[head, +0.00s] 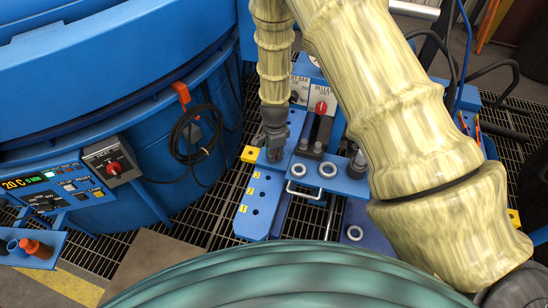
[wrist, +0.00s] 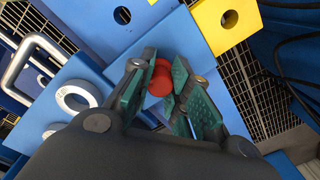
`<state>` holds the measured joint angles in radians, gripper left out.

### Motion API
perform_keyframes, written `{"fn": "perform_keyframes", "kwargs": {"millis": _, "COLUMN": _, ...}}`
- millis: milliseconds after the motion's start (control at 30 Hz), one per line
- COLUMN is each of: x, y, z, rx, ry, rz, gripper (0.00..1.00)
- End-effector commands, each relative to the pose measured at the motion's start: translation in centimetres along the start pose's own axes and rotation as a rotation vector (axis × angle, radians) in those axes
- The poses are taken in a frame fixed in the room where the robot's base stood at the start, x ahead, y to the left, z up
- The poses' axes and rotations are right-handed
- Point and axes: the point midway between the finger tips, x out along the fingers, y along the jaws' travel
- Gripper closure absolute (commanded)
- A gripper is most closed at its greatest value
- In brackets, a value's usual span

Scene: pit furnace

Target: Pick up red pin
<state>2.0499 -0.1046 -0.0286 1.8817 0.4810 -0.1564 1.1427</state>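The red pin (wrist: 160,78) shows in the wrist view as a round red head between my fingertips, above a blue plate. My gripper (wrist: 161,82) has dark fingers with green pads on both sides of it. The pin head fills most of the gap, but I cannot tell whether both pads press on it. In the head view my gripper (head: 273,152) points down over the blue plate with holes (head: 258,205), near its far end. The pin is hidden there behind my gripper.
A switch box (head: 321,104) stands behind. An orange-red plug (head: 36,249) lies on a blue holder at lower left. The blue furnace fills the left.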

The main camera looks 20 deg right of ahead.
Motion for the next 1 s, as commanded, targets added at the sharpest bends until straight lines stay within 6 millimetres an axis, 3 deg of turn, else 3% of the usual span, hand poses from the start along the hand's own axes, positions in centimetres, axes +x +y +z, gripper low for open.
{"fn": "perform_keyframes", "kwargs": {"millis": 467, "x": -0.6, "y": -0.1, "z": 0.0, "rx": 0.0, "ry": 0.0, "rz": -0.001, "gripper": 1.0}}
{"fn": "perform_keyframes", "kwargs": {"millis": 1000, "x": -8.0, "y": -0.3, "z": 0.0, "rx": -0.001, "ry": 0.001, "rz": -0.003, "gripper": 1.0}}
